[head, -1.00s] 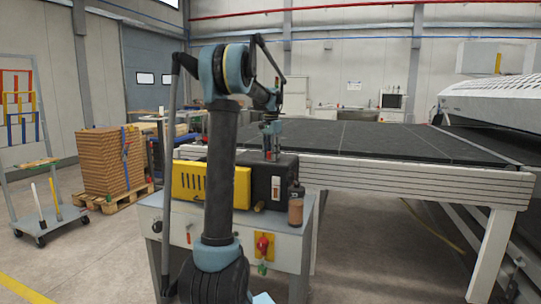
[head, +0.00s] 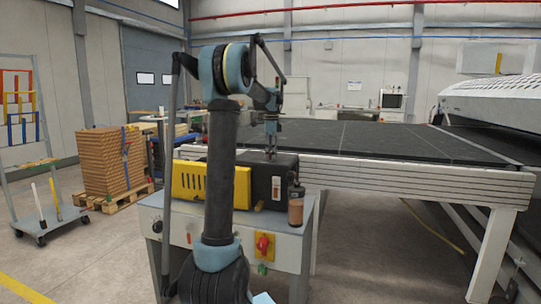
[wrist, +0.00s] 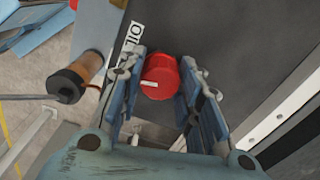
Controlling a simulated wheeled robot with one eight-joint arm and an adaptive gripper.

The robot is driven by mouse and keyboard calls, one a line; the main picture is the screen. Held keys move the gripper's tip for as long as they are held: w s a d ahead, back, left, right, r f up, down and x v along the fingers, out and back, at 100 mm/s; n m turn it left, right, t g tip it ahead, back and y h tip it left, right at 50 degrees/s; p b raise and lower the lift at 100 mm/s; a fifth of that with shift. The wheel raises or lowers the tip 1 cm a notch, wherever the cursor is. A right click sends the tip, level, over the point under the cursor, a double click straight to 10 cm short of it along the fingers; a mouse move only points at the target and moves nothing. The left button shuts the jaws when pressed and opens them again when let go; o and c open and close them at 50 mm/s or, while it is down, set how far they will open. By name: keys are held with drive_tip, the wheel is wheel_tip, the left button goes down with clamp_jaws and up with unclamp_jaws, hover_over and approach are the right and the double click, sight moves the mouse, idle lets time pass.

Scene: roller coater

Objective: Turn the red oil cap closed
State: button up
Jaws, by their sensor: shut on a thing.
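The red oil cap (wrist: 160,78) sits on the dark top of the machine box in the wrist view. A pale mark on the cap points to the left. My gripper (wrist: 164,62) has its two blue fingers on either side of the cap, shut on it. In the head view my gripper (head: 270,153) points straight down onto the top of the black and yellow box (head: 262,181). The cap cannot be made out there. A white "OIL" label (wrist: 132,38) lies beside the left finger.
A brown bottle (head: 296,210) is at the box's front right corner; it also shows in the wrist view (wrist: 80,76). A red knob on a yellow plate (head: 263,245) is on the cabinet front. A long dark table (head: 400,143) extends behind.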

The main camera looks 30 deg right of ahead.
drive_tip(key=shift+w+m, duration=0.25)
drive_tip(key=shift+m, duration=0.85)
drive_tip(key=o, duration=1)
drive_tip(key=shift+o, duration=0.2)
drive_tip(key=shift+s, duration=0.1)
wheel_tip(320, 180, up, 12)
drive_tip(key=shift+a, duration=0.1)
